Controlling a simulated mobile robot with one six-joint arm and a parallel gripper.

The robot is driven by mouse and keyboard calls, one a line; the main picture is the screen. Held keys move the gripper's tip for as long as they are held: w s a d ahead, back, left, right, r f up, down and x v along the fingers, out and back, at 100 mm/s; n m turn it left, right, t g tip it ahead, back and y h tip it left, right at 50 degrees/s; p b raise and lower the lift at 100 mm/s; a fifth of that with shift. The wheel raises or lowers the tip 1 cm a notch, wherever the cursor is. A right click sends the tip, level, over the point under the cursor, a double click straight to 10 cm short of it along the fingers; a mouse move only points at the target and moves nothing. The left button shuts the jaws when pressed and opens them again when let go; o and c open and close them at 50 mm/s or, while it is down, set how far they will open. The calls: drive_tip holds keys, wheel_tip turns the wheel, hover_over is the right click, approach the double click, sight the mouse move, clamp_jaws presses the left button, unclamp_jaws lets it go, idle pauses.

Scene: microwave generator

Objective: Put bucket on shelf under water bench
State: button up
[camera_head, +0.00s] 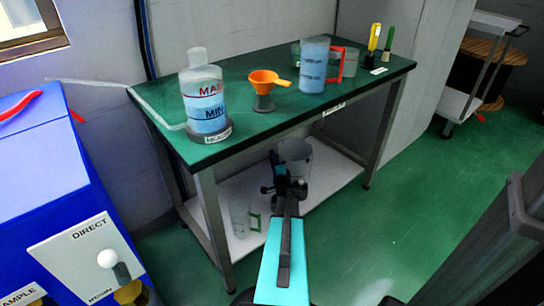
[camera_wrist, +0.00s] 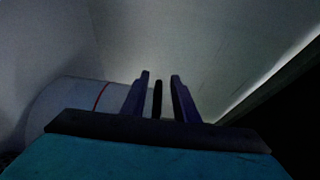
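The bench (camera_head: 372,84) has a green top and a pale lower shelf (camera_head: 322,190). A grey translucent bucket (camera_head: 297,151) is under the bench top, beyond my gripper (camera_head: 284,178); its base is partly hidden, so I cannot tell whether it rests on the shelf. In the wrist view, a pale rounded body with a red line (camera_wrist: 75,98), probably the bucket, lies to the left. My gripper (camera_wrist: 160,76) shows two separate fingers there. A dark upright bar (camera_wrist: 157,99), perhaps the bucket's handle, stands between them with gaps on both sides.
The bench top holds a bottle (camera_head: 205,100), an orange funnel (camera_head: 266,78) and a red-handled jug (camera_head: 313,68). A blue machine (camera_head: 45,170) stands left; green floor (camera_head: 420,185) is open right.

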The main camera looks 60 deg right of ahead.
drive_tip(key=p+v, duration=0.2)
drive_tip(key=v, duration=0.7)
drive_tip(key=shift+s+a, duration=0.25)
drive_tip(key=shift+s, duration=0.05)
idle(0.6)
